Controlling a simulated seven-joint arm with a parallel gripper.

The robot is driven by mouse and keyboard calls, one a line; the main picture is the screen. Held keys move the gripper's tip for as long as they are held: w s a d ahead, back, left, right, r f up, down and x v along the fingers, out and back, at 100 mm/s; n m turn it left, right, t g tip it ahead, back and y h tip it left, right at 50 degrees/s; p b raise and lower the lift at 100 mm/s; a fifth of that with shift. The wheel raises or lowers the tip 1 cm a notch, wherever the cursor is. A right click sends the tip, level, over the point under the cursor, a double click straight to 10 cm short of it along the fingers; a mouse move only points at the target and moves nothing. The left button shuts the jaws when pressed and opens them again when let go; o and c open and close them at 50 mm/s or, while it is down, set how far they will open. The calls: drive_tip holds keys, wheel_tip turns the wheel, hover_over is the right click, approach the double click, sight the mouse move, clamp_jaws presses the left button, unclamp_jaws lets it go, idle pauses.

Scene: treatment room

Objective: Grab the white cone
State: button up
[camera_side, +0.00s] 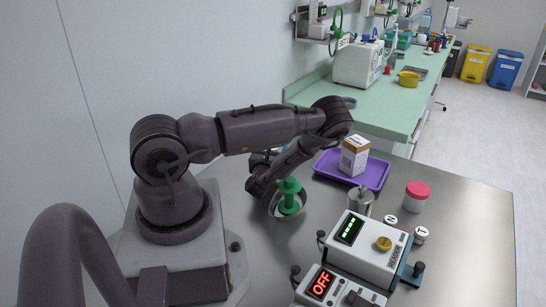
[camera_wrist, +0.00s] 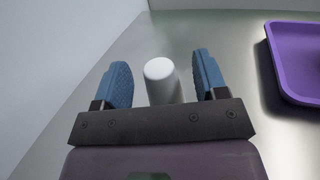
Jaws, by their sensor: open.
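The white cone (camera_wrist: 160,88) shows in the wrist view as a white, round-topped, nearly cylindrical shape. It appears between the two blue fingers of my gripper (camera_wrist: 161,66), with a gap on each side. The fingers are open and do not visibly touch it. Its lower part is hidden behind the dark gripper body. In the side view I cannot make out the cone; my arm may hide it. There my arm reaches over the metal table and bends back down toward its far left part.
A purple tray (camera_side: 376,174) holding a white-and-brown box (camera_side: 354,156) lies right of my arm; the tray also shows in the wrist view (camera_wrist: 290,75). A green object (camera_side: 290,193) stands close by my wrist. Reader devices (camera_side: 362,252) and a pink-lidded jar (camera_side: 416,197) are nearer the front.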

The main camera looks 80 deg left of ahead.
drive_tip(key=shift+a, duration=0.1)
drive_tip(key=c, duration=1)
drive_tip(key=shift+r, duration=0.15)
